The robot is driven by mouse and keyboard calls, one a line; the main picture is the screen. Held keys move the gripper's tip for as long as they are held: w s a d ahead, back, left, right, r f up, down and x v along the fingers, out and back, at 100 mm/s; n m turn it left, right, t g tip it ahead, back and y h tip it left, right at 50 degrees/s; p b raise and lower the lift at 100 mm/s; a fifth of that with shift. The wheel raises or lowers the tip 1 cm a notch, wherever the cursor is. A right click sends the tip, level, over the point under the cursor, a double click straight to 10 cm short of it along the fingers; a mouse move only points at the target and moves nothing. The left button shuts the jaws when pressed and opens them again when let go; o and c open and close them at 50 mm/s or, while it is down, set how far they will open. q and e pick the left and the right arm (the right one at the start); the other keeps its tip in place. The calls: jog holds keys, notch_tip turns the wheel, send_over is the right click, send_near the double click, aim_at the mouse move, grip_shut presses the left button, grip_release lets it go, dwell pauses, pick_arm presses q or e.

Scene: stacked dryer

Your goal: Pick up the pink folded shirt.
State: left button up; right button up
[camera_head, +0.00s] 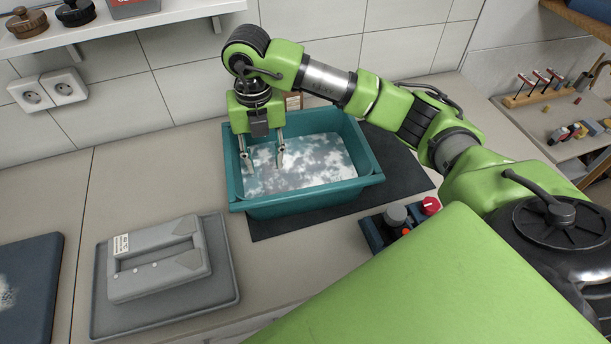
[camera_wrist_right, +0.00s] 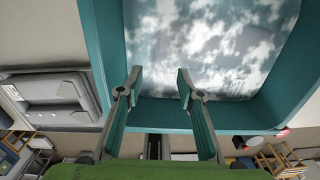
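I see no pink folded shirt in either view. My right gripper (camera_head: 265,170) is open, its two fingers pointing down over the left part of a teal basin (camera_head: 305,206). The basin holds a grey surface with white patches (camera_head: 318,160); I cannot tell if it is foamy water or cloth. In the wrist view the right gripper's fingers (camera_wrist_right: 158,80) are apart with nothing between them, near the basin wall (camera_wrist_right: 165,114). My left gripper is not in view.
The basin stands on a dark mat (camera_head: 405,187). A grey device on a tray (camera_head: 225,285) lies to the left, and a dark blue board (camera_head: 30,285) further left. A control box with a red knob (camera_head: 430,205) is right of the basin. A white shelf (camera_head: 160,18) hangs above.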

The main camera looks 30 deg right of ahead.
aim_at(268, 181)
jog(key=shift+f, duration=0.7)
notch_tip(268, 181, down, 4)
jog(key=p, duration=0.3)
jog(key=shift+s+f, duration=0.1)
jog(key=shift+s, duration=0.05)
jog(key=shift+f, duration=0.6)
grip_shut()
